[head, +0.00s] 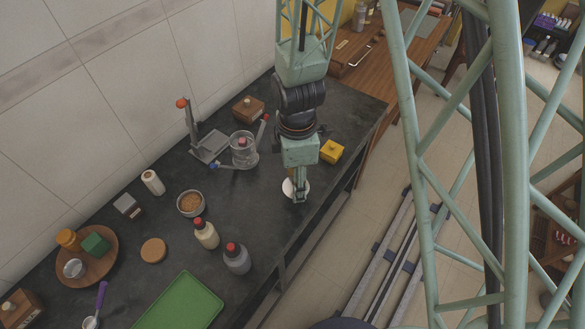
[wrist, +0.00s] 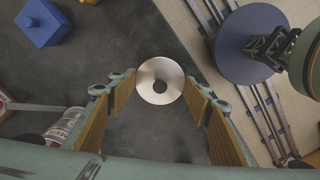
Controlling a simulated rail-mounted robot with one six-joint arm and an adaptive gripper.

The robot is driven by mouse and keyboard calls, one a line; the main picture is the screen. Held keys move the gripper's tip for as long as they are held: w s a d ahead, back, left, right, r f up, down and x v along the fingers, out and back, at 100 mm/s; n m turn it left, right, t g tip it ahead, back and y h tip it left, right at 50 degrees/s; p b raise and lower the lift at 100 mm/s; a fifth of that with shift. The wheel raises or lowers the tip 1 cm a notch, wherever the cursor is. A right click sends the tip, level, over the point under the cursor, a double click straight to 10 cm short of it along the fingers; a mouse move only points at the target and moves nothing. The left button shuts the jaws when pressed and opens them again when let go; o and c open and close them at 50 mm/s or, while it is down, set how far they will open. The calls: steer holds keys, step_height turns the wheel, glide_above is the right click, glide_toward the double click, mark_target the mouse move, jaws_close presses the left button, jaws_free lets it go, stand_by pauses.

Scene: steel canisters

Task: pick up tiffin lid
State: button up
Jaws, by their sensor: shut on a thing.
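The tiffin lid (wrist: 147,90) is a pale round metal disc with a dark round centre, seen between my fingertips in the wrist view. In the head view the lid (head: 288,187) shows as a whitish disc, partly hidden behind my fingers, near the counter's front edge. My gripper (head: 299,196) points down at it. In the wrist view my gripper (wrist: 160,84) has one finger on each side of the lid and is shut on it. I cannot tell whether the lid is resting on something or lifted.
A yellow knobbed box (head: 331,152) stands behind my gripper. A clear jar (head: 243,150) and a grey stand (head: 208,146) are to the left. Two red-capped bottles (head: 206,234) (head: 237,259) stand nearer, beside a green tray (head: 185,305). The dark counter (head: 262,215) is clear between.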

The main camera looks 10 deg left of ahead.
steer(key=shift+s+d+r, duration=0.1)
steer(key=shift+s+d, duration=0.3)
steer(key=shift+s, duration=0.4)
steer(key=shift+s+d+r, duration=0.1)
steer(key=shift+s+d, duration=0.25)
steer(key=shift+s, duration=0.45)
